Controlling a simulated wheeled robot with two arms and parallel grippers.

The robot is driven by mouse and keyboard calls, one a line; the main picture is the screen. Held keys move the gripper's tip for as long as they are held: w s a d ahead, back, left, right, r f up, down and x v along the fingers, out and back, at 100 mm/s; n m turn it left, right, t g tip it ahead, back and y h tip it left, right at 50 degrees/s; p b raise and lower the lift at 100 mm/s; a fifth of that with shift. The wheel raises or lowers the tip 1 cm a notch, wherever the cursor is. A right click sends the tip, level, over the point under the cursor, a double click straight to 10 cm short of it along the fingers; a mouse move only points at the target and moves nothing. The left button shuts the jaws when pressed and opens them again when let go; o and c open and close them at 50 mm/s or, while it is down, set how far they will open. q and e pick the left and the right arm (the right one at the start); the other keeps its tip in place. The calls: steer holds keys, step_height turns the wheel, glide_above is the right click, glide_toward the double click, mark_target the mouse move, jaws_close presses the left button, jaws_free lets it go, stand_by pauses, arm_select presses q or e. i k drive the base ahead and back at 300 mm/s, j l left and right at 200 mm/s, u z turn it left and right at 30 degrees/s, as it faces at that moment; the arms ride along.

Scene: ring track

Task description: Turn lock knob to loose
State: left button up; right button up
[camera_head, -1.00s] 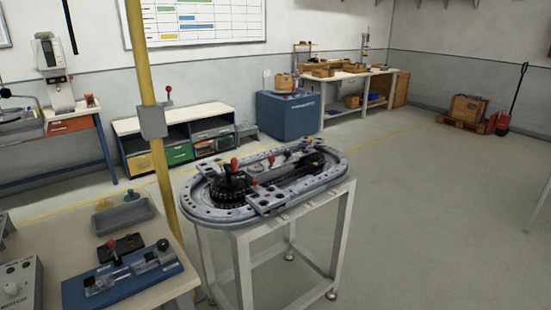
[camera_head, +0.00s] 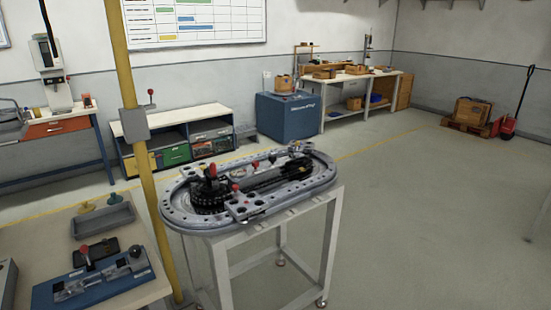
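A grey oval ring track (camera_head: 322,178) stands on a pale metal stand (camera_head: 222,272) in the middle of the view. On its left end is a dark toothed wheel with a red knob (camera_head: 210,170) on top. A smaller red knob (camera_head: 235,187) sits near the front block, and a small dark knob (camera_head: 272,157) stands toward the back. I cannot tell at this size which one is the lock knob or how it is turned. Neither of my grippers is in view.
A workbench (camera_head: 35,227) with a blue fixture (camera_head: 100,280) and a grey tray (camera_head: 103,221) is at the lower left. A yellow post (camera_head: 131,75) rises between it and the track. The floor (camera_head: 430,220) to the right is clear.

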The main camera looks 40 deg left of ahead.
mark_target(256, 163)
steer(key=i, duration=2.4)
steer(key=i+l+u, duration=0.1)
steer(key=i+u, duration=0.15)
steer(key=i, duration=0.3)
steer(key=i+l+u, duration=0.15)
steer(key=i+u, duration=0.15)
steer(key=i, duration=0.2)
steer(key=i+l+u, duration=0.25)
steer(key=i, duration=0.3)
steer(key=l, duration=0.1)
